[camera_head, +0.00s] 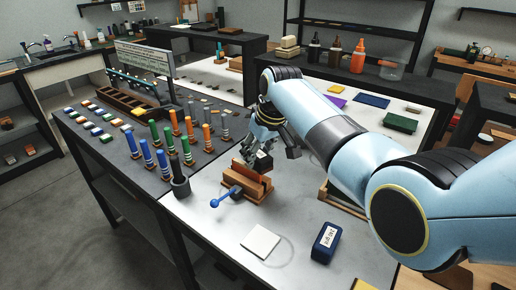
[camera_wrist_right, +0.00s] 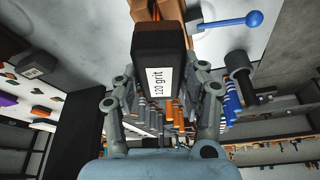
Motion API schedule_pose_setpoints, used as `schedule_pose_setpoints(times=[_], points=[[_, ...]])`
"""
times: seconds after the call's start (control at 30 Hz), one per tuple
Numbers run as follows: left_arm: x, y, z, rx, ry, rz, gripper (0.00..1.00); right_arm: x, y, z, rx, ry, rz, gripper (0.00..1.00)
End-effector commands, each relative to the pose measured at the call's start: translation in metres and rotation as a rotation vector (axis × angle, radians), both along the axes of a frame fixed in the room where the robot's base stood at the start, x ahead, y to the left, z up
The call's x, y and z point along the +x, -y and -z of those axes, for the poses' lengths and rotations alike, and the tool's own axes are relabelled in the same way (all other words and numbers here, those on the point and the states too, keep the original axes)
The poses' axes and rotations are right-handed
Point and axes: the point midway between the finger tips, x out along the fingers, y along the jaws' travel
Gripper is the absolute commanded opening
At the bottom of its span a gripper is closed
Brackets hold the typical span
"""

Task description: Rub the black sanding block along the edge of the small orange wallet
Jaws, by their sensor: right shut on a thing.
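My right gripper (camera_head: 270,150) is shut on the black sanding block (camera_head: 262,163). In the right wrist view, the block (camera_wrist_right: 158,45) sits between the fingers of the gripper (camera_wrist_right: 165,82), and its white label reads 120 grit. The small orange wallet (camera_head: 258,181) stands upright in a wooden clamp (camera_head: 259,195) on the light worktop. The block is at the wallet's upper edge; I cannot tell whether they touch. In the wrist view the block hides most of the wallet, with an orange strip (camera_wrist_right: 156,10) showing. My left gripper is not in view.
A blue-ball clamp handle (camera_head: 222,199) sticks out left of the clamp. A white square (camera_head: 261,242) and a dark blue block (camera_head: 326,243) with a white label lie in front. Several coloured upright tools (camera_head: 155,150) and a dark cup (camera_head: 180,187) stand to the left.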

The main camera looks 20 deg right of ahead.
Motion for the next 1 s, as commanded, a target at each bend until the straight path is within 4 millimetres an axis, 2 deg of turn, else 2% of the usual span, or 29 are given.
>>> schedule_pose_setpoints(times=[0.03, 1.0], points=[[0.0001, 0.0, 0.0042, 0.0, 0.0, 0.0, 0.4, 0.0002, 0.0, 0.0055, 0.0, 0.0, 0.0, 0.0], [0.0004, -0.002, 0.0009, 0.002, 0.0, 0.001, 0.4, -0.0003, 0.0002, 0.01, 0.0, 0.001, 0.0, 0.0]])
